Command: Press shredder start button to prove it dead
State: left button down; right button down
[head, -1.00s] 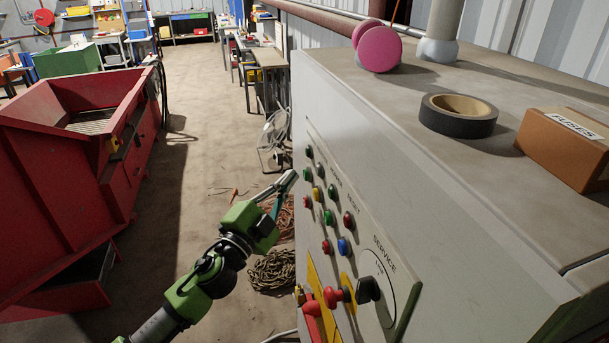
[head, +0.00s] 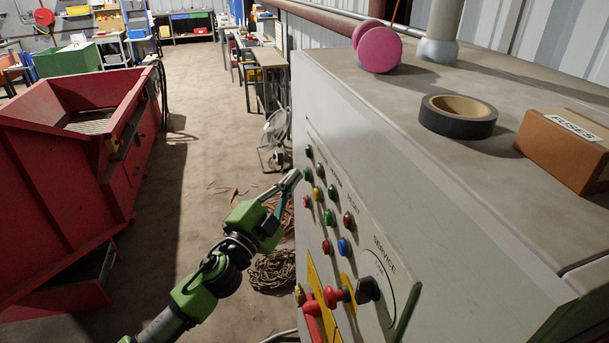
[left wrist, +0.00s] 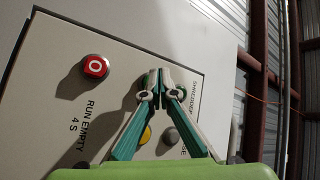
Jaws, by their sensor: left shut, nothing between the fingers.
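The grey control cabinet (head: 420,190) carries a button panel (head: 372,240) on its side. My left gripper (head: 299,175) is shut and empty, with its tips at a green button (head: 308,175) near the panel's left edge. They look touching or nearly so; I cannot tell whether the button is pushed in. In the left wrist view, the shut fingertips (left wrist: 160,76) point at the panel beside the "SHREDDER" lettering and cover what lies behind them. A red button marked "O" (left wrist: 95,67) is left of them; yellow (left wrist: 145,135) and grey (left wrist: 170,136) buttons are below. My right gripper is not in view.
A red-handled switch (head: 333,297) and a black service knob (head: 368,289) stick out low on the panel. Black tape (head: 458,116), a fuse box (head: 567,148) and a pink object (head: 378,48) sit on top. A red hopper machine (head: 60,150) stands left; coiled cable (head: 273,270) lies on the floor.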

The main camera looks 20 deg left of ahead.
pick_arm(q)
jog(key=shift+w+d, duration=0.3)
jog(key=shift+d, duration=0.1)
dwell(0.5)
jog(key=shift+s+a, duration=0.1)
jog(key=shift+a, duration=0.05)
jog(key=shift+s+a, duration=0.45)
jog(key=shift+a, duration=0.1)
dwell(0.3)
jog(key=shift+s+a+b, duration=0.2)
jog(key=shift+s+a, duration=0.55)
jog(key=shift+a, duration=0.25)
jog(key=shift+s+a+b, duration=0.15)
jog(key=shift+s+a, duration=0.6)
jog(key=shift+a, duration=0.25)
